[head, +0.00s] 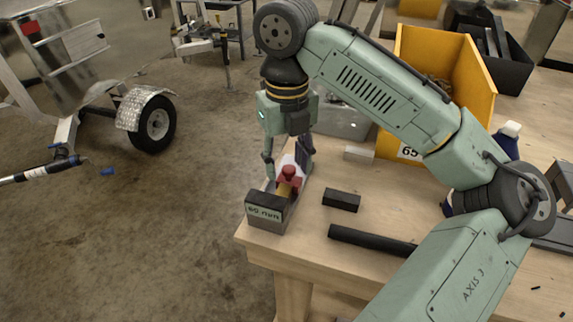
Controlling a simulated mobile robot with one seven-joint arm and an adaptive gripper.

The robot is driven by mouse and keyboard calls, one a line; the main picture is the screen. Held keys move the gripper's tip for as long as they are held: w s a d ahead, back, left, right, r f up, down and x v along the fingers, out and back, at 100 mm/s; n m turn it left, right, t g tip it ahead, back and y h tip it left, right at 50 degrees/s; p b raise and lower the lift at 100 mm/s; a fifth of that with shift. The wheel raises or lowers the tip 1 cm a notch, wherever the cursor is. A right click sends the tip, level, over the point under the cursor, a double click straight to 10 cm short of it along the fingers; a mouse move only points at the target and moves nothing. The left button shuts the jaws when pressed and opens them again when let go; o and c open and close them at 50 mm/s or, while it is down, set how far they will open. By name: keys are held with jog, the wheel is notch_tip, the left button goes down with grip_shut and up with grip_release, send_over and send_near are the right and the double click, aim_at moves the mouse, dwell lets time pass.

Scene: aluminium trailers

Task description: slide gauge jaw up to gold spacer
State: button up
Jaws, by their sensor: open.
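The gauge (266,212) stands near the left front corner of the wooden bench, its dark end block facing me with a "60 mm" label. A red jaw with a knob (289,173) sits on the gauge. A gold spacer (283,191) shows just in front of the jaw, toward the labelled end block. I cannot tell whether jaw and spacer touch. My gripper (286,168) points down over the gauge, its fingers open on either side of the red jaw. The far part of the gauge is partly hidden by my fingers.
A black block (341,200) and a black bar (372,241) lie on the bench (311,250) right of the gauge. A yellow bin (463,105) stands behind, with a small pale block (358,154) before it. The bench edge is close on the left.

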aim_at(286, 174)
notch_tip(286, 174, up, 11)
jog(key=shift+f, duration=0.15)
jog(key=shift+s, duration=0.1)
dwell(0.9)
